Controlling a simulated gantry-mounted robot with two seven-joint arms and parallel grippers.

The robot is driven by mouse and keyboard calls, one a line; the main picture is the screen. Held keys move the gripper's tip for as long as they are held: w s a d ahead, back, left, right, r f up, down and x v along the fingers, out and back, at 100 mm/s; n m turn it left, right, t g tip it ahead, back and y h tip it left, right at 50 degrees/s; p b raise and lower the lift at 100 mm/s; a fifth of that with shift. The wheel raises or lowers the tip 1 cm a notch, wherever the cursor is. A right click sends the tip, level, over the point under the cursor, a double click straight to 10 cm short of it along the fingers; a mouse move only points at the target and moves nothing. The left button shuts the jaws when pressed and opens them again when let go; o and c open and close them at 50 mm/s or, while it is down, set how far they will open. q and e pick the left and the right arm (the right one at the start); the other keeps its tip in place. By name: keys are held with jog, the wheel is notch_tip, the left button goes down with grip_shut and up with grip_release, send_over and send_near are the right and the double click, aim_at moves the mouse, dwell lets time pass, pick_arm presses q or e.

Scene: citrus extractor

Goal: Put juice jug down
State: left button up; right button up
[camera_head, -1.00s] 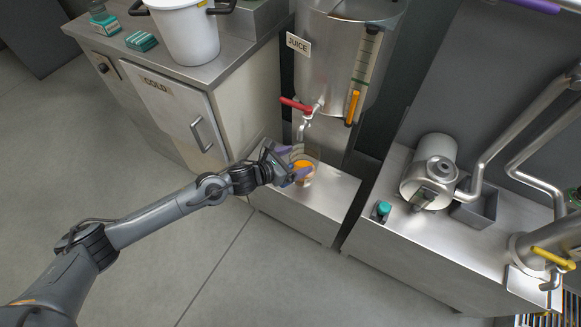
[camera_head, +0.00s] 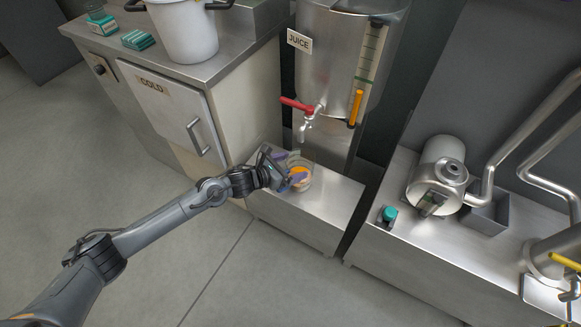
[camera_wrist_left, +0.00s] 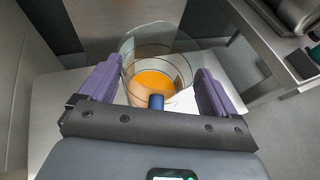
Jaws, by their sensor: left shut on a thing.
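The juice jug (camera_head: 305,180) is a clear vessel with some orange juice low inside it. It also shows in the left wrist view (camera_wrist_left: 155,50), upright between the purple fingers. My left gripper (camera_head: 290,172) is shut on the jug, with one finger on each side; it shows in the left wrist view too (camera_wrist_left: 158,88). The jug is over the low metal stand (camera_head: 325,203), below and in front of the juice tank's tap (camera_head: 308,122). I cannot tell whether the jug's base touches the stand. My right gripper is not in view.
The juice tank (camera_head: 335,50) with a red tap handle stands behind the jug. A cabinet marked COLD (camera_head: 165,110) is to the left, with a white pot (camera_head: 185,32) on top. A metal bench (camera_head: 440,245) with a motor-like machine (camera_head: 437,175) is to the right.

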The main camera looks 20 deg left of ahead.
pick_arm(q)
jog(key=shift+w, duration=0.1)
jog(key=shift+f, duration=0.15)
jog(key=o, duration=1.4)
